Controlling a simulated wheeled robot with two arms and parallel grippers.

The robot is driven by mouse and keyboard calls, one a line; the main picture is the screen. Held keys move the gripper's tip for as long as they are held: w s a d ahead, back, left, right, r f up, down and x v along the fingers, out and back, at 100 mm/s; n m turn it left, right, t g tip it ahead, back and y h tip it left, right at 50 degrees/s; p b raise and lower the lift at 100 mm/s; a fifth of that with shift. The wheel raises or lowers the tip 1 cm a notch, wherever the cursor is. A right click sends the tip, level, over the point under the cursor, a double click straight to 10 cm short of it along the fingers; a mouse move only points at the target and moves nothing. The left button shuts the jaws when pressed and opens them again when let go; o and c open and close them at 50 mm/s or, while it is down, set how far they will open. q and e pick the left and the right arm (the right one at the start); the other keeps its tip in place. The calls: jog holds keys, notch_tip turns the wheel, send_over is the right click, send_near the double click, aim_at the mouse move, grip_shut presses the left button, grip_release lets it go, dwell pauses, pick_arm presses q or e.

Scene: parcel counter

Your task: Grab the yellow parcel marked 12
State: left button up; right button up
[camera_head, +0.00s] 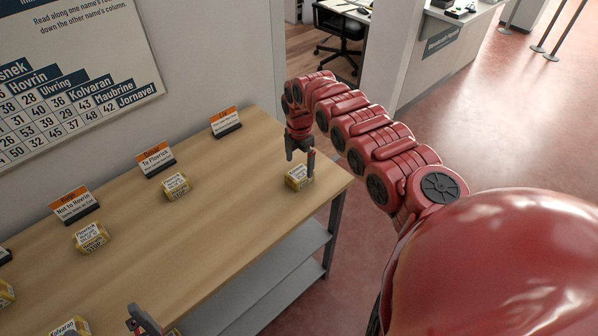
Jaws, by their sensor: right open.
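A yellow parcel (299,177) with a white label lies near the right end of the wooden counter. My right gripper (300,158) is open just above it, fingers pointing down. One finger overlaps the parcel in the picture; I cannot tell whether they touch. Other yellow parcels lie along the counter: one by the middle sign (175,186), one by the left sign (91,237), and one labelled Kolvaran (70,328) at the bottom edge. I cannot read a 12 on any. A grey finger-like part at the bottom edge (145,319) seems to be my left gripper, mostly cut off.
Orange-topped signs (155,159) stand along the back of the counter (225,210). A wall chart (75,80) of names and numbers hangs behind. The counter's right end is close to the right gripper. A lower shelf (270,285) runs underneath.

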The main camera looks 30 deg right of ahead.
aim_at(299, 172)
jog(key=shift+s+f, duration=0.1)
jog(key=shift+f, duration=0.4)
jog(key=shift+f+p, duration=0.2)
jog(key=shift+p, duration=0.15)
jog(key=f, duration=0.2)
jog(key=f+p, duration=0.1)
jog(key=shift+w+a+f, duration=0.1)
jog(key=shift+w+f, duration=0.1)
jog(key=shift+w, duration=0.05)
jog(key=shift+d+f, duration=0.2)
jog(key=shift+f, duration=0.5)
jog(key=c, duration=1.5)
jog(key=shift+a+r, duration=0.1)
jog(key=shift+r, duration=0.1)
